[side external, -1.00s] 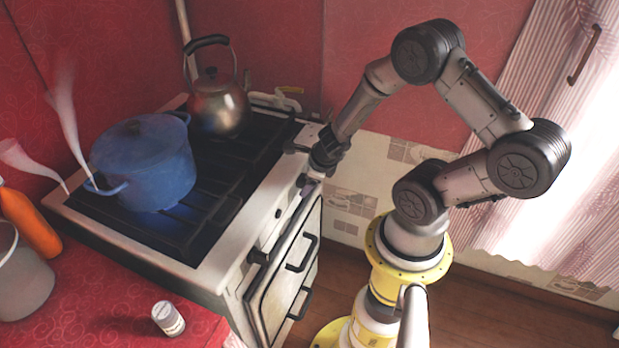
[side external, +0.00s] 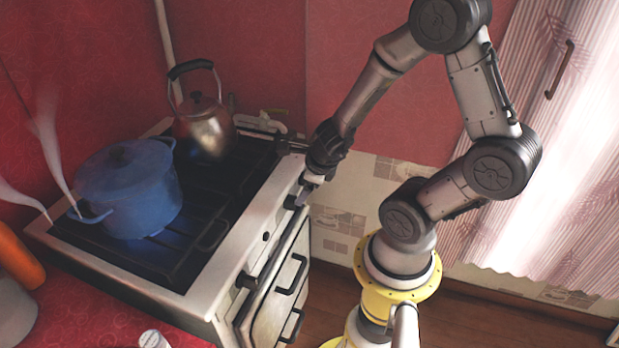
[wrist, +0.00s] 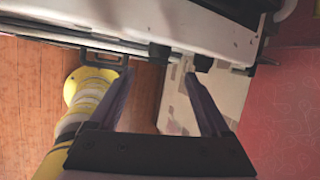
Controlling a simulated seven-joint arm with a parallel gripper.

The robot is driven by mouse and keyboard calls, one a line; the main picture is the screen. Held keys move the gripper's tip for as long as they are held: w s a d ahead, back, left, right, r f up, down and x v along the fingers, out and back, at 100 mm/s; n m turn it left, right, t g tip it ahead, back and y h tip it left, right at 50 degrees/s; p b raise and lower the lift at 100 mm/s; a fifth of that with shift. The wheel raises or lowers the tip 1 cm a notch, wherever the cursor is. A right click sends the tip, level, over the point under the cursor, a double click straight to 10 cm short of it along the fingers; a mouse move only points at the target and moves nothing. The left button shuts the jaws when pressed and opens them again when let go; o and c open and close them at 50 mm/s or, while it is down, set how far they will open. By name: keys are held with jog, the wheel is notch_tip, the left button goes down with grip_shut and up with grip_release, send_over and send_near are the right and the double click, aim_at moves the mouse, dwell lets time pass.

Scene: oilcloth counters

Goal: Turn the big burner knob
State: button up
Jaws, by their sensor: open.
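The stove front carries several dark knobs. A dark knob (side external: 246,280) sticks out near its left end in the side view, with a smaller dark one (side external: 265,237) further right. My gripper (side external: 303,193) hangs by the right end of the front, and its fingertips partly hide the panel there. In the wrist view my gripper (wrist: 159,74) is open and empty, its fingers pointing at the stove front. One dark knob (wrist: 159,52) shows between the fingers and another (wrist: 203,63) just beyond the right fingertip. I cannot tell which is the big burner knob, nor whether a finger touches one.
A blue pot (side external: 128,190) and a metal kettle (side external: 204,128) stand on the stove top. Steam rises beside the pot. The oven door handle (side external: 296,270) juts out below the knobs. A red-covered counter (side external: 100,318) lies at the near left. Open floor lies before the stove.

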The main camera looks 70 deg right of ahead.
jog(key=shift+v, duration=2.1)
jog(key=m+y, duration=0.2)
jog(key=y, duration=0.1)
send_near(289, 204)
jog(key=shift+s+d+f+x, duration=0.1)
jog(key=shift+s+d+x, duration=0.15)
jog(key=shift+x, duration=1.3)
jog(key=shift+s+d+f+x, duration=0.15)
jog(key=shift+d+x, duration=0.15)
jog(key=shift+x, duration=1.3)
jog(key=shift+s+d+x, duration=0.2)
jog(key=shift+d+x, duration=0.1)
jog(key=shift+x, duration=1.25)
